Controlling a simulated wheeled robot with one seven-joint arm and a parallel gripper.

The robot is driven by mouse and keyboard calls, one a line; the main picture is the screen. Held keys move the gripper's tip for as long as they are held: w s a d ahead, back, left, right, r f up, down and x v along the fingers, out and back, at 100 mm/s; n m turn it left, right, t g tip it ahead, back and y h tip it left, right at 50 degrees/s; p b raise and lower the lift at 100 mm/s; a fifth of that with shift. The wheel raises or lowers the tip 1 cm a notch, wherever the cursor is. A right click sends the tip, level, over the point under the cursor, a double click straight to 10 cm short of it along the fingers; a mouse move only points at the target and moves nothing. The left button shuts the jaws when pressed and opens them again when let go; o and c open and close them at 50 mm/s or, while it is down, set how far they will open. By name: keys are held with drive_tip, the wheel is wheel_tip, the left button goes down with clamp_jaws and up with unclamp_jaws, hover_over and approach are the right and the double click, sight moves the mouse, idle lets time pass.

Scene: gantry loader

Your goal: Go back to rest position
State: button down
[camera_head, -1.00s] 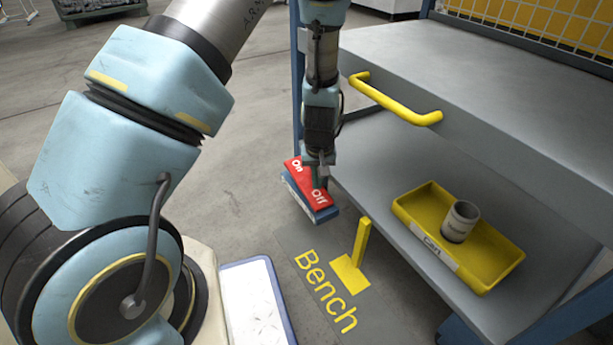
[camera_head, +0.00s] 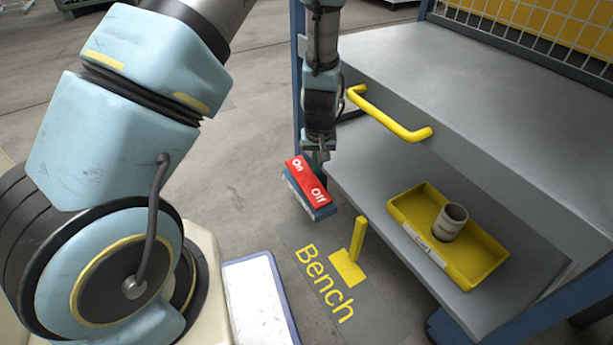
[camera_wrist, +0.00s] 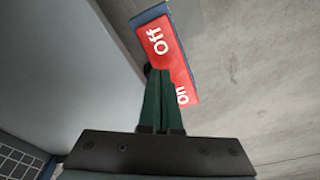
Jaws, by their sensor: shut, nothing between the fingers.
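My gripper (camera_head: 319,165) hangs beside the workbench, just behind and above the red On/Off rocker switch (camera_head: 307,182) on its blue base. In the wrist view, my gripper (camera_wrist: 160,72) has its green fingers together and empty, and they overlap the middle of the switch (camera_wrist: 168,45). I cannot tell whether the fingertips touch the switch. The "Off" end lies nearer the front in the head view, and the "On" end lies farther back. The base of the switch is partly hidden.
The grey workbench (camera_head: 480,85) with a yellow handle (camera_head: 388,115) stands close on the right. Its lower shelf holds a yellow tray (camera_head: 420,248) with a grey cup (camera_head: 450,222). A yellow post (camera_head: 357,240) stands by the "Bench" floor marking. Open floor lies left of the switch.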

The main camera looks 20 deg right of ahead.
drive_tip(key=shift+a+r, duration=0.1)
drive_tip(key=w+a+r+n+p, duration=0.1)
drive_tip(key=w+a+r+p, duration=0.15)
drive_tip(key=a+r, duration=1.1)
drive_tip(key=s+a+r+n+p, duration=0.1)
drive_tip(key=s+a+r, duration=0.2)
drive_tip(key=a+r, duration=0.4)
drive_tip(key=s+a+r+n, duration=0.1)
drive_tip(key=s+a+r, duration=0.4)
drive_tip(key=a, duration=0.5)
wheel_tip(320, 180, up, 38)
drive_tip(key=w+p, duration=0.1)
drive_tip(key=p, duration=3.6)
drive_tip(key=shift+w+d+f, duration=0.15)
drive_tip(key=shift+w+d, duration=0.1)
drive_tip(key=shift+w, duration=0.1)
